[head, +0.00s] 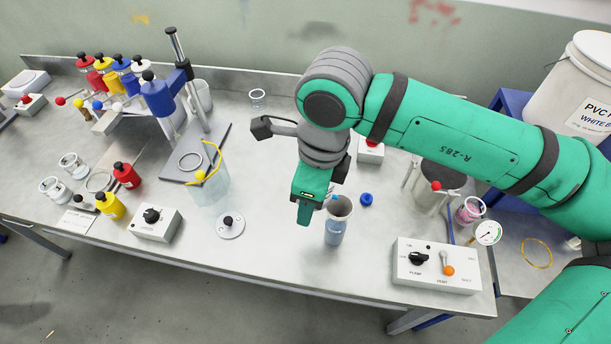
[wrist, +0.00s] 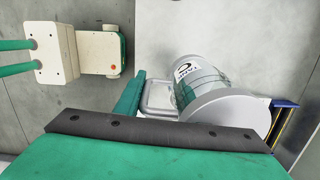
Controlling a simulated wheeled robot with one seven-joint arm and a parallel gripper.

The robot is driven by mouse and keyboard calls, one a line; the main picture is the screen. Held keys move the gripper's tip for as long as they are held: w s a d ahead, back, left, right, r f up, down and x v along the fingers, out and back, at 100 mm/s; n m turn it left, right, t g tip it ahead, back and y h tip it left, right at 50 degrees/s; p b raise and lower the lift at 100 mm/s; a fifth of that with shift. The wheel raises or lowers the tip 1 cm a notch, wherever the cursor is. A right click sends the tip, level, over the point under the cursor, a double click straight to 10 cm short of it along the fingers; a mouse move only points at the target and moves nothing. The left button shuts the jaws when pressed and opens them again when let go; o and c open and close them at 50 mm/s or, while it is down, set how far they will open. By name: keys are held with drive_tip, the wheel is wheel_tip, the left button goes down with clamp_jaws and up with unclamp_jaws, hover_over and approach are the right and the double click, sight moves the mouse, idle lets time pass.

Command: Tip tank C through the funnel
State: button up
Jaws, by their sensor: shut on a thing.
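The other finger and the exact contact are hidden.
The bench's front edge is close.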

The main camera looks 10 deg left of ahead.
drive_tip(key=shift+d+f+h, duration=0.15)
drive_tip(key=shift+d+h, duration=0.3)
drive_tip(key=shift+h, duration=0.15)
drive_tip(key=shift+w, duration=0.1)
wheel_tip(320, 180, up, 3)
drive_tip(key=shift+r, duration=0.1)
idle(0.7)
